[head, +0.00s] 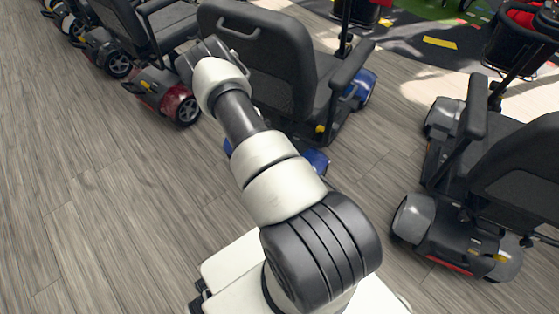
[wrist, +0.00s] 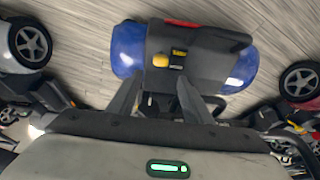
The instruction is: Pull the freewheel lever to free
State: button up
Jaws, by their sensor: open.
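The blue scooter (head: 318,161) stands in the middle of the head view, its black seat (head: 265,62) behind my arm. In the wrist view its black rear housing (wrist: 205,50) lies between blue fenders, with a red reflector near the top. A yellow knob (wrist: 160,61), which looks like the freewheel lever, sits on the housing beside a small yellow-and-black label (wrist: 179,54). My gripper (wrist: 159,82) is open and empty; its two fingers point toward the knob, which appears just beyond the fingertips. Exact depth is hard to judge. In the head view the fingers are hard to make out.
A red scooter (head: 175,103) stands to the left in the row, with others farther off. A grey-fendered scooter (head: 455,235) stands close on the right. Wood-look floor (head: 90,200) is clear at the left. Wheels show at both sides of the wrist view.

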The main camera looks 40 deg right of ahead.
jog(key=b+x, duration=0.3)
jog(key=x, duration=0.8)
jog(key=shift+d+b, duration=0.1)
jog(key=shift+b, duration=0.25)
grip_shut()
